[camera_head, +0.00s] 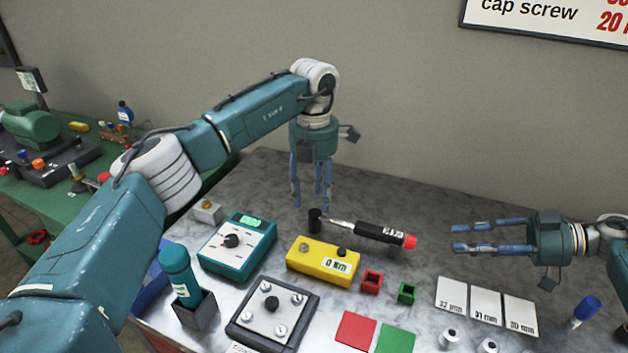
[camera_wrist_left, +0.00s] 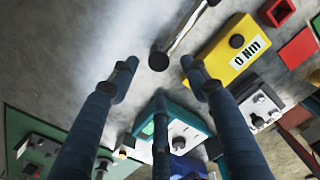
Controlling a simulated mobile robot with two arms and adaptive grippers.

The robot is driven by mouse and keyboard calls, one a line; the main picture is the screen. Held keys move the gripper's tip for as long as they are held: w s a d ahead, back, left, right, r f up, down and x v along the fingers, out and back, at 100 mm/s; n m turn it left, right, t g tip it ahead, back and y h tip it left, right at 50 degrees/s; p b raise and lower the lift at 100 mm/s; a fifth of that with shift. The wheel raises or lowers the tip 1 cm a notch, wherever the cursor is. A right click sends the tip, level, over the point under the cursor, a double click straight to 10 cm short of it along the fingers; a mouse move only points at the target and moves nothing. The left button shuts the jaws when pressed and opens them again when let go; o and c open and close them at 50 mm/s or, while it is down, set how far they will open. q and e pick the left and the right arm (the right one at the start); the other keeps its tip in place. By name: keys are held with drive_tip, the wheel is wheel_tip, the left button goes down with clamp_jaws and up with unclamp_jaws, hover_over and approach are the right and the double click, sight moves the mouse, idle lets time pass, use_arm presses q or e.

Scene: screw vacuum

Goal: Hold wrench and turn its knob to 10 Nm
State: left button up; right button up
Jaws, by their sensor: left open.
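The torque wrench (camera_head: 372,231) lies on the grey table behind the yellow tester. It has a dark round head at left, a metal shaft, a black handle with a small white label, and a red knob (camera_head: 410,241) at its right end. In the left wrist view the wrench head (camera_wrist_left: 158,60) and shaft show; the knob is out of frame. My left gripper (camera_head: 312,200) is open, fingers down, above the table near the wrench head, apparently empty. My right gripper (camera_head: 455,238) is open and empty, fingers pointing left, to the right of the red knob.
The yellow tester (camera_head: 320,262) reads "0 Nm". A teal device with a dial (camera_head: 237,245), a plate with screws (camera_head: 272,308), red (camera_head: 371,281) and green (camera_head: 407,292) small holders, and white cards (camera_head: 486,305) lie in front. The table behind the wrench is mostly clear.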

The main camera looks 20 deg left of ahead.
sight(314, 213)
use_arm(q)
wheel_tip(314, 213, down, 6)
idle(0.4)
